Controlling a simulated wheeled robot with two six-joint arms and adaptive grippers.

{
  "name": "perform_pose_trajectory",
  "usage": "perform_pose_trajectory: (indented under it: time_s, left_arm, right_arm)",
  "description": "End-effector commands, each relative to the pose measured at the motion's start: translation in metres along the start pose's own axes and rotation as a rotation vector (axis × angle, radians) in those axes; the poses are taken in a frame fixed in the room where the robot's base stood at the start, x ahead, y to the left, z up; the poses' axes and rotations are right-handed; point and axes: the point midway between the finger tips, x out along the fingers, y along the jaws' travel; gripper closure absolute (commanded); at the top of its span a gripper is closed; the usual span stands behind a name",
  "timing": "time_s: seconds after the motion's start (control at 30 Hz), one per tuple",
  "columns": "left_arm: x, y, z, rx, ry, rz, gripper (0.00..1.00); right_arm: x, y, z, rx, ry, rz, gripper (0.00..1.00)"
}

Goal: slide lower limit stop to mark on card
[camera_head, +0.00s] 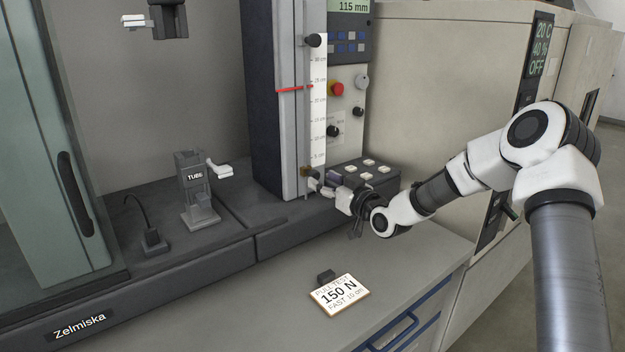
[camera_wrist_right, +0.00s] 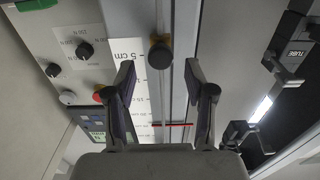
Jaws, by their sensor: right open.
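The lower limit stop (camera_head: 306,171) sits low on the column rail, a little below the scale's 5 cm label in the head view. In the right wrist view its round black knob (camera_wrist_right: 160,56) shows with a yellow-brown edge. My right gripper (camera_head: 322,184) is at the stop, its fingers open. In the wrist view the fingertips (camera_wrist_right: 159,66) lie on either side of the knob, with gaps visible. The white scale (camera_head: 319,105) runs up the rail. The card (camera_head: 340,295) lies on the bench and reads PULL TEST, 150 N, FAST 10 cm. My left gripper is not in view.
The upper stop's black knob (camera_head: 313,40) is near the scale's top. A red pointer (camera_head: 293,89) crosses the rail between the stops. A control panel with a red button (camera_head: 337,89) is beside the scale. A TUBE clamp (camera_head: 197,190) stands left on the machine base.

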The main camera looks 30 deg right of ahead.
Motion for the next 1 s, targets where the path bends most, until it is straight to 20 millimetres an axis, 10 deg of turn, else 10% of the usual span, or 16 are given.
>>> perform_pose_trajectory:
  time_s: [0.5,0.67,1.0]
  left_arm:
    - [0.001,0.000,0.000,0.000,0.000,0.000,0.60]
    - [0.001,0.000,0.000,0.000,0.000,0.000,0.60]
    - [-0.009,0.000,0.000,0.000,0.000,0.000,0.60]
  right_arm:
    - [0.045,0.000,0.000,0.002,0.000,0.000,0.46]
    - [0.045,0.000,0.000,0.002,0.000,0.000,0.99]
    - [0.045,0.000,-0.015,0.001,0.002,0.000,1.00]
